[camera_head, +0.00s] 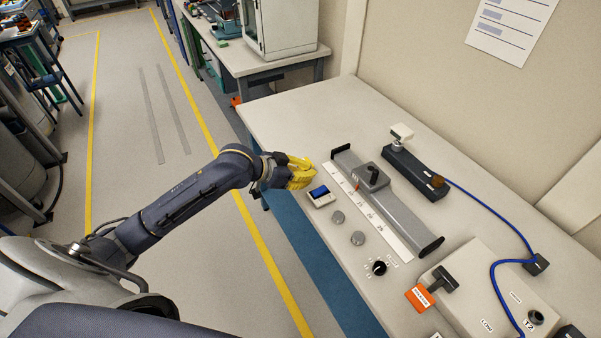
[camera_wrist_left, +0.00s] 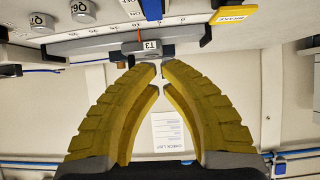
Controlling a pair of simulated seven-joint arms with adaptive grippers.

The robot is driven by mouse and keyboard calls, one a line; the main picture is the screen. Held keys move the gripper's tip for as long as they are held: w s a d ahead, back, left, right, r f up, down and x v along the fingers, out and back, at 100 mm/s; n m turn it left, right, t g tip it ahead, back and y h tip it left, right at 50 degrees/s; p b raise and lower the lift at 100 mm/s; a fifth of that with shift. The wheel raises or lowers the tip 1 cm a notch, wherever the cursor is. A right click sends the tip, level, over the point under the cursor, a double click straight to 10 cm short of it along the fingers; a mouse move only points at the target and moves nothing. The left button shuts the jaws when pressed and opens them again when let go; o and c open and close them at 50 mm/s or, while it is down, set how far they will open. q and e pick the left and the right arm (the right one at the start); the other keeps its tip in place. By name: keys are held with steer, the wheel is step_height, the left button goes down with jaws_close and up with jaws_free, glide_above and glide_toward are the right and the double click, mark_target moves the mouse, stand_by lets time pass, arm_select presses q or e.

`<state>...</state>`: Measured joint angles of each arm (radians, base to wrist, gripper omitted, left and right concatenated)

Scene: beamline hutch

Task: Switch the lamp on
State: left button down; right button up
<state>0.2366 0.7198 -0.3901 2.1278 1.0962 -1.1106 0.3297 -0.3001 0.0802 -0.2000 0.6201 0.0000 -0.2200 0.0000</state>
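No thing in view is plainly marked as the lamp. A long black housing (camera_head: 415,172) with an amber part at its near end and a white block above its far end stands on the bench; I cannot tell whether it is lit. A black rotary knob (camera_head: 379,267) with marks around it sits near the bench's front edge. A grey box (camera_head: 485,290) at the lower right carries a small black knob (camera_head: 536,317) by a "T2" label. My right gripper is out of view.
A grey rail (camera_head: 400,213) with a white scale and black-knobbed slider (camera_head: 371,178) crosses the bench. A blue cable (camera_head: 490,212) runs along the right.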

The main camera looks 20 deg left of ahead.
mark_target(322, 188)
arm_select(q)
steer(key=x, duration=0.5)
steer(key=shift+w+d, duration=0.1)
steer(key=shift+w, duration=0.05)
step_height(322, 188, down, 2)
steer(key=shift+w+d+f, duration=0.1)
steer(key=shift+w+d, duration=0.05)
steer(key=shift+w, duration=0.05)
steer(key=shift+w+d+f, duration=0.1)
steer(key=shift+w+f, duration=0.05)
steer(key=shift+f, duration=0.85)
steer(key=shift+w, duration=0.1)
